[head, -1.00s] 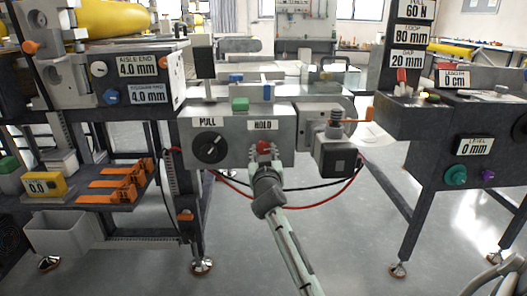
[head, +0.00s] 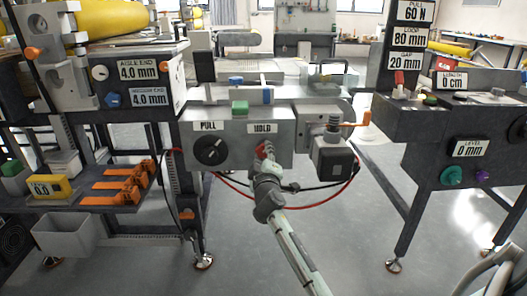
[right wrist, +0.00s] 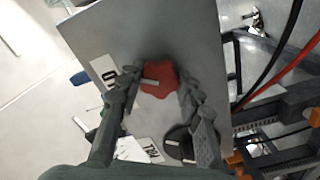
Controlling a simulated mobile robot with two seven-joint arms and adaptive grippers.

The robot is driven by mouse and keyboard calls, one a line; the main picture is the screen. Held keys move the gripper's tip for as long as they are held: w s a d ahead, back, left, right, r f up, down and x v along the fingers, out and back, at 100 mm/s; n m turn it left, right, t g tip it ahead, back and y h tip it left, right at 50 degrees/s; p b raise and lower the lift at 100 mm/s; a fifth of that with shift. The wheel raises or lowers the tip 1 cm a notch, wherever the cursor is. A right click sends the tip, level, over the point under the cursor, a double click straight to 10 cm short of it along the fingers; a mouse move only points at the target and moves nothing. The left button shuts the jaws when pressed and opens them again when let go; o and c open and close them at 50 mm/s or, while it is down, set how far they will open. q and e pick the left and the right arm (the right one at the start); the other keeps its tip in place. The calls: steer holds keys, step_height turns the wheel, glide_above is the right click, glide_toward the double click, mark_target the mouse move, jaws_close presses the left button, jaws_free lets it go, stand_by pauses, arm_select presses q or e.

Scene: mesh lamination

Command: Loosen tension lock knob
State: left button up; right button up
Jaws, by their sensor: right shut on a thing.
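The red knob (head: 261,150) sits under the HOLD label (head: 262,128) on the front of the grey control box (head: 235,128). My right gripper (head: 266,160) comes up from below and is shut around this knob. In the right wrist view the red knob (right wrist: 158,77), with a pale mark across it, lies between the two fingers of the right gripper (right wrist: 161,92). The fingers hide parts of the knob's sides. The black PULL dial (head: 209,150) is to the left on the same box.
Red and black cables (head: 325,195) hang below the box. A motor block (head: 335,158) and an orange-handled lever (head: 352,124) are at its right. Orange clips (head: 125,185) lie on a shelf at left. The floor ahead is open.

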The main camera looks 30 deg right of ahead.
steer(key=n+p, duration=0.1)
steer(key=n, duration=0.1)
steer(key=shift+n, duration=0.4)
arm_select(q)
step_height(320, 180, down, 6)
steer(key=p, duration=0.1)
steer(key=shift+s+d+f+h+p, duration=0.15)
steer(key=shift+s+f+h+p, duration=0.05)
steer(key=shift+s+h+p, duration=0.1)
arm_select(e)
steer(key=shift+n, duration=1.9)
steer(key=o, duration=1.2)
steer(key=shift+c, duration=0.2)
steer(key=v, duration=1.2)
steer(key=shift+s+d, duration=0.1)
